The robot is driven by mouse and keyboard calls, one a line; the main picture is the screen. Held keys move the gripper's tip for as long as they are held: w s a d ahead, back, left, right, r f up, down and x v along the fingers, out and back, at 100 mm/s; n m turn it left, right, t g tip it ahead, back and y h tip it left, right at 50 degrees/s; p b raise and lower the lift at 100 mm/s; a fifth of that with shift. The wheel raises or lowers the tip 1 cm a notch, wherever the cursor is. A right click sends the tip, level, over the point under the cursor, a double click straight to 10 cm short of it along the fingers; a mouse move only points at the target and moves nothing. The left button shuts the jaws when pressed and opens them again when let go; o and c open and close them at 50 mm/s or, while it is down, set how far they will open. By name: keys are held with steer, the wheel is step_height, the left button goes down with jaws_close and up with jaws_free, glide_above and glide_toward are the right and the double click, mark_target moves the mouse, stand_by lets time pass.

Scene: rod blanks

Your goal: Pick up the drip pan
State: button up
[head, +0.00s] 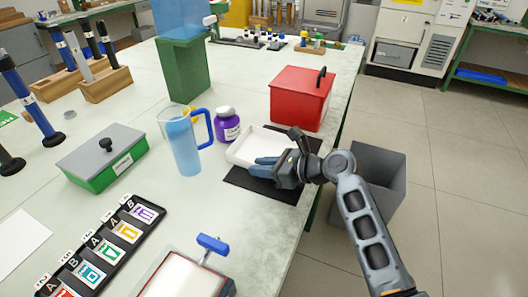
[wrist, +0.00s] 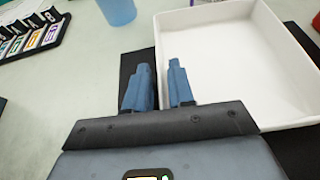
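The drip pan is a shallow white rectangular tray (head: 246,152) standing partly on a black mat, beside the red box. In the wrist view the drip pan (wrist: 225,55) fills the upper right, empty, with its near left wall between my fingers. My gripper (head: 268,163) reaches in from the right at the pan's near side.
A purple-labelled jar (head: 227,126) and a blue pitcher (head: 183,140) stand just left of the pan. A red box (head: 300,98) stands behind it. The black mat (head: 268,187) lies near the table's right edge, with a grey bin (head: 378,170) beyond on the floor.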

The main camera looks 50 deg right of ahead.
jaws_close()
steer(key=shift+r, duration=0.15)
